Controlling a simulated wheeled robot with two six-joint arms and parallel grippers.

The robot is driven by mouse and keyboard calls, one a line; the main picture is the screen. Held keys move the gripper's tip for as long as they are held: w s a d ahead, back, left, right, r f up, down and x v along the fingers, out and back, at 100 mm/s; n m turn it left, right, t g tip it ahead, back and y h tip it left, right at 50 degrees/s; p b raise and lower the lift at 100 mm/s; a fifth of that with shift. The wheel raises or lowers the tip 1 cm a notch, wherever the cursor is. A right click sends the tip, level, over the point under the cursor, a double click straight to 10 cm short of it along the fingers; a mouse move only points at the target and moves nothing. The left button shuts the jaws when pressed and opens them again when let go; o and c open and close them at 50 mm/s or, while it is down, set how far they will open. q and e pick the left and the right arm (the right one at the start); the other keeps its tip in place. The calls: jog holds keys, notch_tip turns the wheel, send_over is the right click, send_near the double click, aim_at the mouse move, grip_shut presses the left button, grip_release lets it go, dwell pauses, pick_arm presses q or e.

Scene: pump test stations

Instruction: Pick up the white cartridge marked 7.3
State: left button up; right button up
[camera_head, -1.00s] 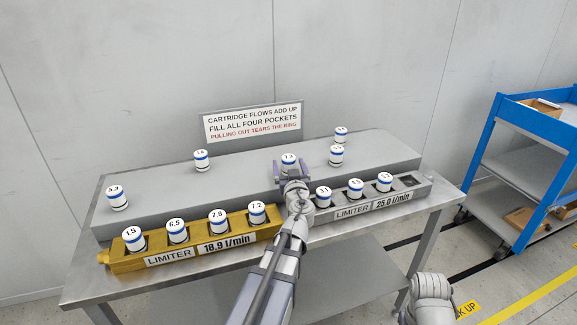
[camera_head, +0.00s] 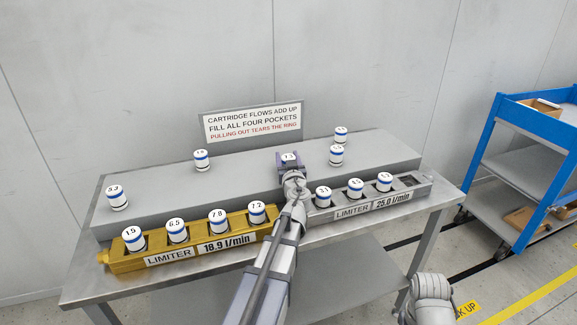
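The white cartridge (camera_head: 289,157) whose top label looks like 7.3 is at the middle of the raised grey shelf. My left gripper (camera_head: 290,160) reaches it from the front, with one finger on each side. The fingers appear closed against its sides. Only the cartridge's top shows clearly; its lower body is hidden by the gripper, so I cannot tell whether it still touches the shelf. Of my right arm, only a grey part shows at the bottom right; its gripper is out of the picture.
The yellow limiter block (camera_head: 128,263) holds several cartridges. The grey limiter block (camera_head: 424,187) holds three, with an empty pocket at its right end. Other cartridges stand on the shelf (camera_head: 245,172), two to the right (camera_head: 336,155) and two to the left (camera_head: 201,160). A blue cart (camera_head: 489,135) stands right.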

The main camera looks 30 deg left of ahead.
pick_arm(q)
grip_shut()
jog(key=shift+r, duration=0.15)
dwell(0.4)
